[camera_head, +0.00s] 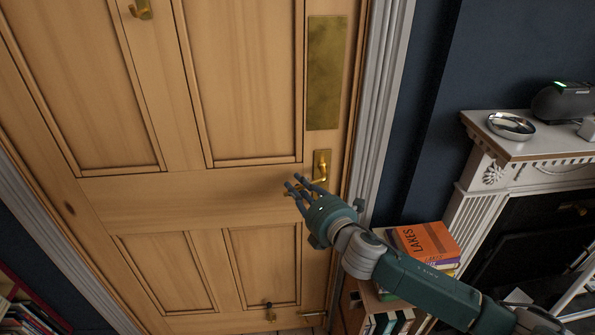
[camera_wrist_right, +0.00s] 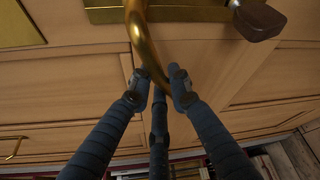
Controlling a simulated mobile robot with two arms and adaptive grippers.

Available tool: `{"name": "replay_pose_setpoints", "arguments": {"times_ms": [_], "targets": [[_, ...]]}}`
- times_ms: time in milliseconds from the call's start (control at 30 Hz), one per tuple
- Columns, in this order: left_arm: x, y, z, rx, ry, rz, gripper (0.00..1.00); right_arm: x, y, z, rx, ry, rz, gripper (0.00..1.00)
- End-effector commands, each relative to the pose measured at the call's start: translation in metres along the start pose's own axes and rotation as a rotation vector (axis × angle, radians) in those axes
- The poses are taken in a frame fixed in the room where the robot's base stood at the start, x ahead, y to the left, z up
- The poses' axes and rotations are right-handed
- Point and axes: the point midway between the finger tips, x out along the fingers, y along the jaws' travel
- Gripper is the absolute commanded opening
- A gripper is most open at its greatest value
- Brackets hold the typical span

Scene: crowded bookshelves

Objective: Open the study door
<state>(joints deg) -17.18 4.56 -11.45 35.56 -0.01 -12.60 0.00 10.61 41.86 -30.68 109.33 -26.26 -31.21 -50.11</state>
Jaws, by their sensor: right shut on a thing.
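The study door (camera_head: 240,80) is a pale wooden panelled door that appears to stand flush in its white frame. Its brass handle (camera_head: 321,165) sits near the right edge, below a tall brass plate (camera_head: 326,72). My right gripper (camera_head: 295,184) reaches in from the lower right to the handle. In the right wrist view, the fingers of my right gripper (camera_wrist_right: 159,78) close around the curved brass handle (camera_wrist_right: 138,25). The fingers partly hide the handle in the head view. My left gripper is not in view.
A white fireplace mantel (camera_head: 540,148) with a silver dish (camera_head: 511,125) and a dark device (camera_head: 563,101) stands at the right. Books, with an orange one (camera_head: 425,243) on top, are stacked beside the door frame (camera_head: 385,100). Another bookshelf (camera_head: 28,308) is at lower left.

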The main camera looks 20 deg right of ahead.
Motion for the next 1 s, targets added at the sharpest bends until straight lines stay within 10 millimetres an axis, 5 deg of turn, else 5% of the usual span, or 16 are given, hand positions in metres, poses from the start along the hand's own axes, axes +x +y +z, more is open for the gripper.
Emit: {"name": "replay_pose_setpoints", "arguments": {"times_ms": [100,400,1000], "targets": [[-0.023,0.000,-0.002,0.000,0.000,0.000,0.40,0.000,0.004,0.005,-0.088,0.002,-0.026,0.00],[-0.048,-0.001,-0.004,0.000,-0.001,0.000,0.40,0.000,-0.010,0.002,-0.239,0.013,-0.086,0.00],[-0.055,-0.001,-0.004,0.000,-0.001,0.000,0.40,0.001,-0.017,0.000,-0.296,0.017,-0.108,0.00]]}}
